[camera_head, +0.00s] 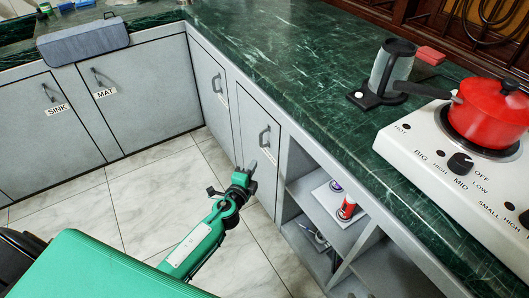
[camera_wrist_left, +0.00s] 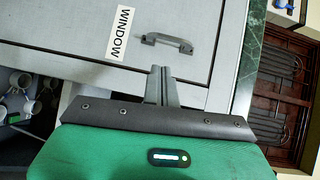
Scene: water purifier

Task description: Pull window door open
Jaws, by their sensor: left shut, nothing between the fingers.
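The window door (camera_head: 252,112) is a grey cabinet door under the green counter, and it looks closed. Its grey bar handle (camera_head: 264,137) stands upright in the head view. In the left wrist view, the door (camera_wrist_left: 75,25) carries a white WINDOW label (camera_wrist_left: 119,32) beside the handle (camera_wrist_left: 167,42). My left gripper (camera_head: 248,170) is just in front of the door, a little below the handle. In the left wrist view, its fingers (camera_wrist_left: 160,82) are shut and empty, apart from the handle. My right gripper is not in view.
To the right of the door are open shelves (camera_head: 330,200) with a red can (camera_head: 347,207). The tiled floor (camera_head: 130,205) left of my arm is clear.

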